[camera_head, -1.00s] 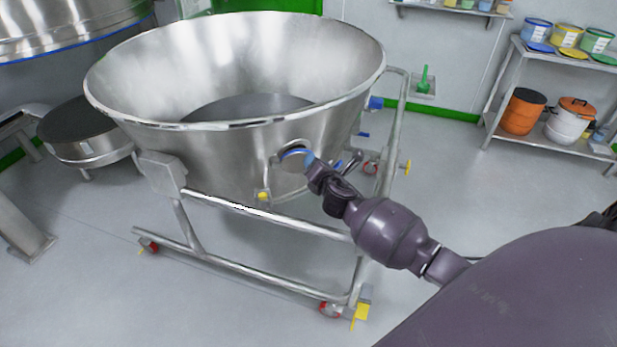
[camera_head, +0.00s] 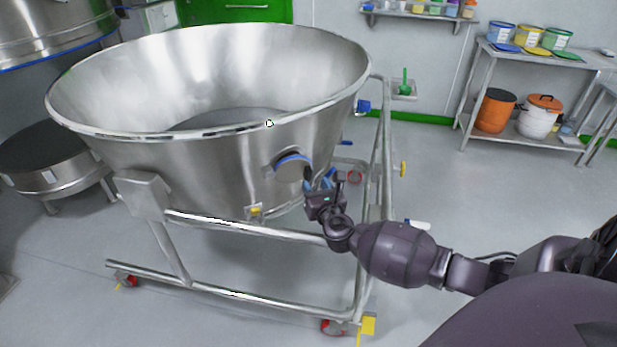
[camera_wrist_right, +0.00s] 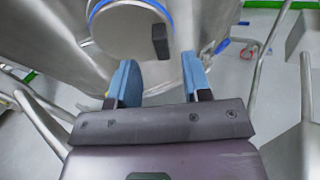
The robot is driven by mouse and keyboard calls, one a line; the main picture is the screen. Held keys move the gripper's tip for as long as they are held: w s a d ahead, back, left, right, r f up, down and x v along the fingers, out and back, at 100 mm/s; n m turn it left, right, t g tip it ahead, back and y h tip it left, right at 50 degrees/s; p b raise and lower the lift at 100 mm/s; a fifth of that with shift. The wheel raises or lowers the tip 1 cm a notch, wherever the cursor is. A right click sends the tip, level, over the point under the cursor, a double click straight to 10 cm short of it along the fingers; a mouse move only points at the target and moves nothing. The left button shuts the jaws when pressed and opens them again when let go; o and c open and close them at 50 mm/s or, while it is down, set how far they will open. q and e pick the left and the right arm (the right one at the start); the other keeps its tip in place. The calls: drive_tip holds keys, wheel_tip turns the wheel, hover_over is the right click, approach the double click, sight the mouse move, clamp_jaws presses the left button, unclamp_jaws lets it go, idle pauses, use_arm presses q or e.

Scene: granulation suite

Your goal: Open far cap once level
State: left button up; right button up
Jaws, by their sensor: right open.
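A large steel bowl (camera_head: 215,165) stands in a tubular wheeled frame, with grey contents (camera_head: 240,117) inside. A round steel cap (camera_head: 292,167) with a blue rim is on the bowl's near side wall; I cannot tell if it is fully seated. In the right wrist view the cap (camera_wrist_right: 128,32) shows at the top, with a dark block on its face. A smaller blue fitting (camera_head: 363,106) sits at the bowl's right side. My right gripper (camera_head: 320,180) is beside the cap, to its right. Its blue-padded fingers (camera_wrist_right: 160,82) are apart with nothing between them. My left gripper is not in view.
The frame's rails (camera_head: 235,222) run below the bowl, close to my right gripper. A round dark-topped drum (camera_head: 55,165) stands at left. A steel rack (camera_head: 535,140) with tubs is at the back right. Floor between the frame and rack is clear.

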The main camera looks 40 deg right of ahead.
sight(310, 175)
drive_tip(key=shift+b+x, duration=0.45)
drive_tip(key=shift+x, duration=2.1)
clamp_jaws()
